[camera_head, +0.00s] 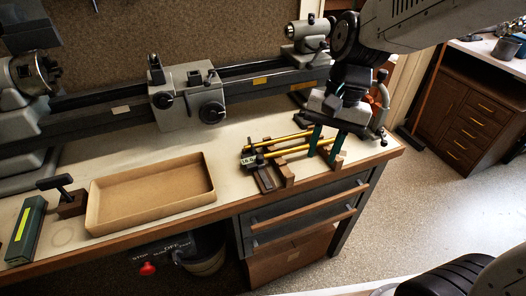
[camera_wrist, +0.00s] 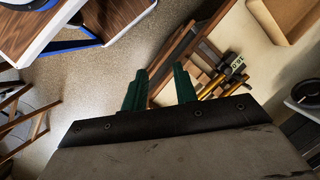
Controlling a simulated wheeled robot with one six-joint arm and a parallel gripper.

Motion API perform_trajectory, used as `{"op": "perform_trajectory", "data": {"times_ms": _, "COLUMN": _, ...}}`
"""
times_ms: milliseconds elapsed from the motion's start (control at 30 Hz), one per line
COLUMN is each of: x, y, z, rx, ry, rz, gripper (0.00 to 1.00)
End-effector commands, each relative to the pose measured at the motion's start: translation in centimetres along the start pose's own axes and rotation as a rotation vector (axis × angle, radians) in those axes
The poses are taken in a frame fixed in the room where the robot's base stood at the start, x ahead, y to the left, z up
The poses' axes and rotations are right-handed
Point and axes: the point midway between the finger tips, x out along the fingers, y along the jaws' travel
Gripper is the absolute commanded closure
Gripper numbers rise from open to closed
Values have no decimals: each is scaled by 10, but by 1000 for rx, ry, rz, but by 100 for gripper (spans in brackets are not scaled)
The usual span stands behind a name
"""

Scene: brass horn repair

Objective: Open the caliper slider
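The caliper (camera_head: 249,159) appears as a dark piece with a small digital display at the left end of the wooden rests on the bench. In the wrist view the caliper display (camera_wrist: 238,64) reads about 0.0, right of my fingers. Its slider and jaws are too small to tell apart. My gripper (camera_head: 325,142) has two green fingers spread apart, pointing down near the right end of the yellow rods. In the wrist view my gripper (camera_wrist: 160,88) is open, with nothing visible held between its fingers.
Yellow rods (camera_head: 282,138) lie across wooden blocks (camera_head: 286,173) by the bench's front edge. A lathe (camera_head: 190,95) runs along the back. A small vise-like tool (camera_head: 379,112) stands right of my gripper.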

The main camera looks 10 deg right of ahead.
Motion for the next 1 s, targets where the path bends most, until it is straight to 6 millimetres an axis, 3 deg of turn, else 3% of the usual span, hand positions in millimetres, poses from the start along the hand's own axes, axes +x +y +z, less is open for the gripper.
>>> {"op": "perform_trajectory", "data": {"times_ms": 233, "x": 44, "y": -80, "z": -56, "rx": 546, "ry": -71, "rz": -103, "gripper": 71}}
{"op": "perform_trajectory", "data": {"times_ms": 400, "x": 39, "y": -110, "z": -82, "rx": 875, "ry": -77, "rz": -201, "gripper": 71}}
{"op": "perform_trajectory", "data": {"times_ms": 667, "x": 41, "y": -117, "z": -87, "rx": 1065, "ry": -88, "rz": -235, "gripper": 71}}
{"op": "perform_trajectory", "data": {"times_ms": 1000, "x": 90, "y": -128, "z": -89, "rx": 1064, "ry": -88, "rz": -232, "gripper": 71}}
